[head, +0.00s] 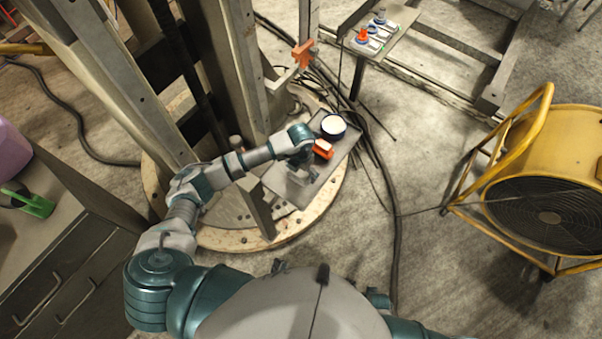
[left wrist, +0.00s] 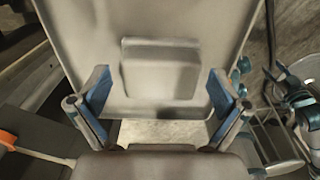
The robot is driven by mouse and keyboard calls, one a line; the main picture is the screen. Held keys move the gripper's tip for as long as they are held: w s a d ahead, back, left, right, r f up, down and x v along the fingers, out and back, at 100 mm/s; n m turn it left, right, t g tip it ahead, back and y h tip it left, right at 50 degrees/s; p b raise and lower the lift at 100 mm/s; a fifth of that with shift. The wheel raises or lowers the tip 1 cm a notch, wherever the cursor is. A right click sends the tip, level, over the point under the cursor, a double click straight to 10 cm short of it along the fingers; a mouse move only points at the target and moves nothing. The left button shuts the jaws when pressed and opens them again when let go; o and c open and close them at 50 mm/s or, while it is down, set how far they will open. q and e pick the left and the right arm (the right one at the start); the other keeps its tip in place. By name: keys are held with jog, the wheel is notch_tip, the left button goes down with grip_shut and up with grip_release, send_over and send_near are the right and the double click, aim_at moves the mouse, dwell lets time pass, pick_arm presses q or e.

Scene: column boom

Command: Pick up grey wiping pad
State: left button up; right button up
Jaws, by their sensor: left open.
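The grey wiping pad (left wrist: 160,68) shows in the left wrist view as a blocky grey piece lying on a flat grey tray (left wrist: 80,25). My left gripper (left wrist: 158,95) is open, with its blue-lined fingers spread to either side of the pad's near end; nothing is between them. I cannot tell the height gap. In the head view the left gripper (head: 302,172) hangs over the tray (head: 283,188) beside the column, and it hides most of the pad there. My right gripper does not show in either view.
An orange-topped item (head: 323,149) and a white round tub with a dark rim (head: 333,126) are on the tray near the gripper. Steel column beams (head: 222,80) stand close to the left. Cables lie right of the tray. A yellow fan (head: 550,180) stands at right.

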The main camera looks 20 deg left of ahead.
pick_arm(q)
jog(key=c, duration=1.1)
jog(key=shift+c, duration=0.3)
jog(key=shift+r, duration=0.15)
